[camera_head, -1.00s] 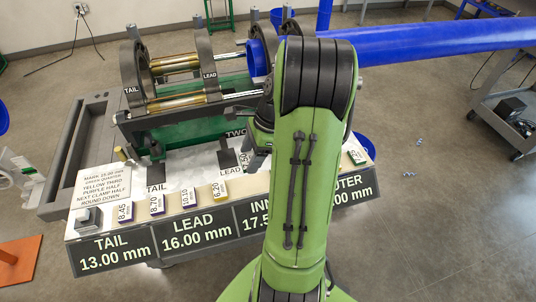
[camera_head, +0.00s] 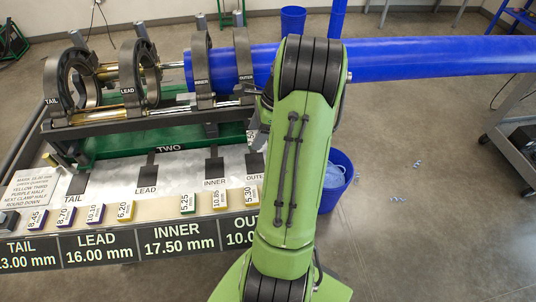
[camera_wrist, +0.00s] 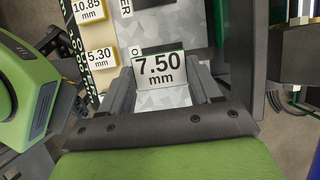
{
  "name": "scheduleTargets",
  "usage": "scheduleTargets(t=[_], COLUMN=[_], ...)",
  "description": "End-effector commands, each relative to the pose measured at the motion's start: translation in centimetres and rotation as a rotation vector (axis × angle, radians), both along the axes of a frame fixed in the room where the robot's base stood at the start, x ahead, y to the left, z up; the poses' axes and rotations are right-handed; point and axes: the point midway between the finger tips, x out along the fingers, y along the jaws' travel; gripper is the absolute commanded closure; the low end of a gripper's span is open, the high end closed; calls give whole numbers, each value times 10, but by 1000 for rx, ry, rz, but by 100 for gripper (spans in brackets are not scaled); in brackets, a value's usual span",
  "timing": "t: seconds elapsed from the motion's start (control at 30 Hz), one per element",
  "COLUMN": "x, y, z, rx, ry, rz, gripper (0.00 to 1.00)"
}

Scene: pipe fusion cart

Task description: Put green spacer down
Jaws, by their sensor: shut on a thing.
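The green spacer (camera_wrist: 160,68), with a white face reading 7.50 mm and green edges, sits between the fingers of my gripper (camera_wrist: 162,82) in the wrist view. The gripper is shut on it. Below it is the cart's pale speckled top, close to a dark pad and a label beginning with O. I cannot tell whether the spacer touches that surface. In the head view my arm hides the gripper and the held spacer. Dark pads labelled TAIL (camera_head: 77,185), LEAD (camera_head: 148,173) and INNER (camera_head: 214,168) are bare; the OUTER pad (camera_head: 255,162) is partly covered by my arm.
Several spacers stand along the front strip, including 6.20 (camera_head: 125,211), 5.25 (camera_head: 188,204), 10.85 (camera_head: 219,200) and 5.30 (camera_head: 250,196). Clamp rings (camera_head: 140,75) and a blue pipe (camera_head: 420,62) are behind. A blue bucket (camera_head: 338,178) stands right of the cart.

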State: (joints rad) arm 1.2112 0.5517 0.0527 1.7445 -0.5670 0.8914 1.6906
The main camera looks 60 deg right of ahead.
Motion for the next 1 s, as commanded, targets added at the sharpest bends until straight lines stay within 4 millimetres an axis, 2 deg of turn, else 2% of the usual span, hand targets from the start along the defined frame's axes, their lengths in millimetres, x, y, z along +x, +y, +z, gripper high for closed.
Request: scheduleTargets(t=[0.5,0.87,0.9,1.0], x=[0,0,0,0], y=[0,0,0,0], z=[-98,-104,-103,-103], rx=[3,0,-1,0], ry=[2,1,1,2], rz=[-3,-2,-2,-3], gripper=[67,67,31,16])
